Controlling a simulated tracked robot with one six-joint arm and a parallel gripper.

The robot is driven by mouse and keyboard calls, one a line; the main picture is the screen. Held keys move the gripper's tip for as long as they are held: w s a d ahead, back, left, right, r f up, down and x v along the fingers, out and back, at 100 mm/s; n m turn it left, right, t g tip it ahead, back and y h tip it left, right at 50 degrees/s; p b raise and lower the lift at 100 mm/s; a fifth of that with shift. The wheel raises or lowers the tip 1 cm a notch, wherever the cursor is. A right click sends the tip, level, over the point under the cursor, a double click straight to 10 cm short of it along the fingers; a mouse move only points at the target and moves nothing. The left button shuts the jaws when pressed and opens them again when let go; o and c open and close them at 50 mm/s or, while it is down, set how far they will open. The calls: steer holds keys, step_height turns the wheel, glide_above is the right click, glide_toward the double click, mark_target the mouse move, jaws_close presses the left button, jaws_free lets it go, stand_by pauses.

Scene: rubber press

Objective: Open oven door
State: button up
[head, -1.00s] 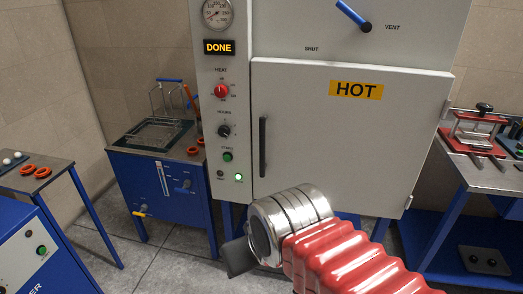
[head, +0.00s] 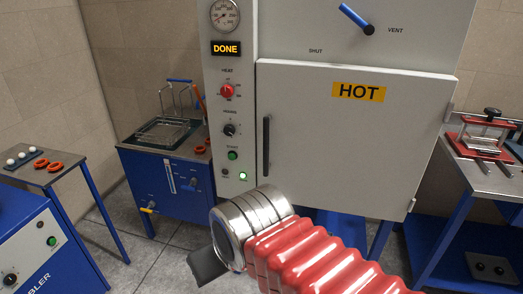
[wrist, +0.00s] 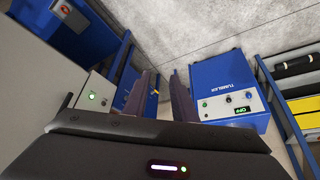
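The oven door (head: 345,150) is a large pale grey panel with a yellow HOT label, and it is shut. Its black vertical handle (head: 266,145) is on the door's left edge. My gripper (wrist: 163,90) shows in the wrist view with its two dark fingers apart and nothing between them. In the head view only a dark part of it shows beyond the silver wrist, below and left of the handle, apart from it. The oven's control panel (head: 229,110) reads DONE and has a lit green lamp.
A blue tank unit (head: 165,185) with a wire basket stands left of the oven. A blue tumbler (wrist: 230,90) shows in the wrist view. A side table (head: 40,170) is at the far left, and a bench with a red press (head: 484,135) is at the right. Grey floor is clear between.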

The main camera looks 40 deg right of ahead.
steer(key=shift+w, duration=0.15)
steer(key=w+d+f+m+t+h, duration=0.15)
steer(key=w+d+t+h, duration=0.3)
steer(key=w+d, duration=1.3)
steer(key=w+d+f+m+t, duration=0.2)
steer(key=d+t, duration=0.5)
steer(key=d, duration=0.7)
steer(key=shift+w+h, duration=0.35)
